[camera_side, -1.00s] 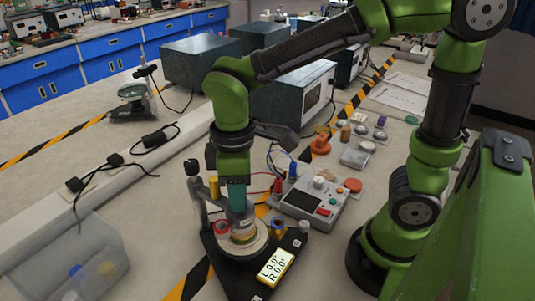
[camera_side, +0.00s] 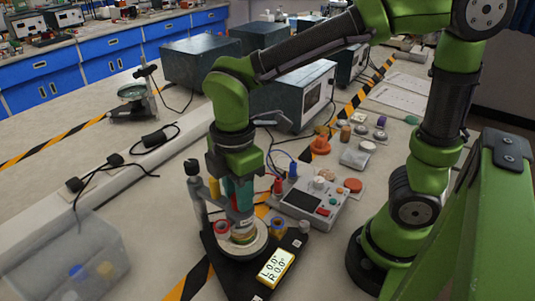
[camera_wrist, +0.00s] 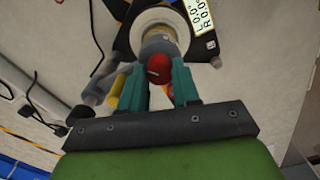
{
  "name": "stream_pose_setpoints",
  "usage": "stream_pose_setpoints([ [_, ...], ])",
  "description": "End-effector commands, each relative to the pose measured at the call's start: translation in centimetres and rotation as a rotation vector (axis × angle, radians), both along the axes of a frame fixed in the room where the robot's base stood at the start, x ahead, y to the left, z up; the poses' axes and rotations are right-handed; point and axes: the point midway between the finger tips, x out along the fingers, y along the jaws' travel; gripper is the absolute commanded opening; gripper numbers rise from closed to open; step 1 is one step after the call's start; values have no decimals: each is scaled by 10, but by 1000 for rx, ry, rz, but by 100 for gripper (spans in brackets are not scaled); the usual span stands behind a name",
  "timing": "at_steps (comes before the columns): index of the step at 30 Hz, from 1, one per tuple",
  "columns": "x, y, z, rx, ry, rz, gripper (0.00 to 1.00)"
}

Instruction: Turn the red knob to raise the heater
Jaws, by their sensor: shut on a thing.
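The heater stand has a black base (camera_side: 238,278) with a pale round plate (camera_side: 258,247) and a grey upright post (camera_side: 196,205) at its left. My gripper (camera_side: 237,203) is over the plate, its teal fingers pointing down beside a grey part of the stand. In the wrist view the red knob (camera_wrist: 158,66) lies between the teal fingertips of my gripper (camera_wrist: 158,78), and the jaws are shut on it. The knob is hidden by the fingers in the side view. The exact contact is hard to see.
A yellow-framed display (camera_side: 275,268) on the base reads L 0.0° and R 0.0°. A grey control box (camera_side: 310,203) with coloured plugs and cables stands to the right. A clear bin (camera_side: 75,262) is at the lower left. Grey instrument boxes (camera_side: 292,95) stand behind.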

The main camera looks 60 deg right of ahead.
Motion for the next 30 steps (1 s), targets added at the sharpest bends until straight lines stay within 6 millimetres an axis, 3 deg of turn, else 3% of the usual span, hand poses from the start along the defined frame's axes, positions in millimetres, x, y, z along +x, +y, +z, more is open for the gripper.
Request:
stream_pose_setpoints([
  [18, 0, 1, 1, 3, -2, 576, 1],
  [30, 0, 1, 1, 3, -3, 831, 1],
])
